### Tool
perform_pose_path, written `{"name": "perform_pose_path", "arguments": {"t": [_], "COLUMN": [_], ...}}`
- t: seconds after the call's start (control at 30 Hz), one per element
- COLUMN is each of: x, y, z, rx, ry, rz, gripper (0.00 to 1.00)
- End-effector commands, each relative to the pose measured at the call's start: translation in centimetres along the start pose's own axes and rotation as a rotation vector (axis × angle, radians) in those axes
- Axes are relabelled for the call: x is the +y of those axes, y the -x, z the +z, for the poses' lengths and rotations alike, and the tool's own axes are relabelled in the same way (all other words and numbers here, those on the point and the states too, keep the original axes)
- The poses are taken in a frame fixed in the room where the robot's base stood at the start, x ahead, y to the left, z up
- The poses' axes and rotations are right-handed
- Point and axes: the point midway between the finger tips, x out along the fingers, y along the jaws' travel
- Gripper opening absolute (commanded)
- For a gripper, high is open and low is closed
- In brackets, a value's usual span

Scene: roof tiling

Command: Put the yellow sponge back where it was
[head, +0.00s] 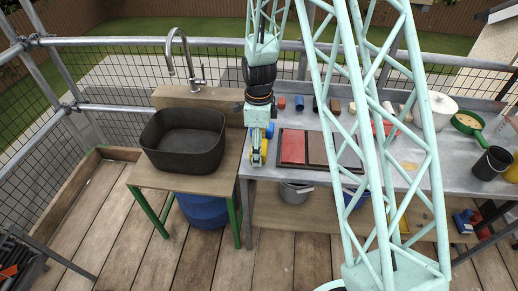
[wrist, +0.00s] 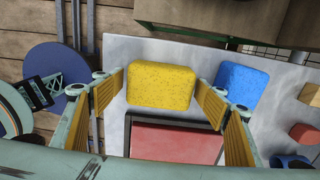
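The yellow sponge (wrist: 160,86) is a rounded block between the two fingertips of my gripper (wrist: 160,80) in the wrist view. The tips meet its two short sides, and it looks held. It looks larger than the blue sponge, as if nearer the camera; its height over the counter is hard to tell. In the head view my gripper (head: 258,150) points down over the left end of the grey counter, and its fingers partly hide the sponge. The blue sponge (wrist: 240,84) lies beside it on the counter, partly behind one finger.
A tray with a red tile (head: 293,146) and darker sections lies just right of my gripper. A dark basin (head: 184,142) and tap stand on the wooden bench to the left. Several small coloured blocks line the counter's back. A blue barrel (head: 203,211) stands below the bench.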

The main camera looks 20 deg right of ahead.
Motion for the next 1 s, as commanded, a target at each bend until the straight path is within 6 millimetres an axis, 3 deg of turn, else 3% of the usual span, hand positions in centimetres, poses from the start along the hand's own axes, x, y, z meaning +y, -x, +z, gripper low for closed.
{"name": "perform_pose_path", "arguments": {"t": [0.53,1.0], "x": [0.0,-0.1], "y": [0.6,5.6], "z": [0.0,0.0], "rx": [0.000,-0.001], "ry": [0.000,0.000], "rz": [-0.001,-0.003], "gripper": [0.67,0.67]}}
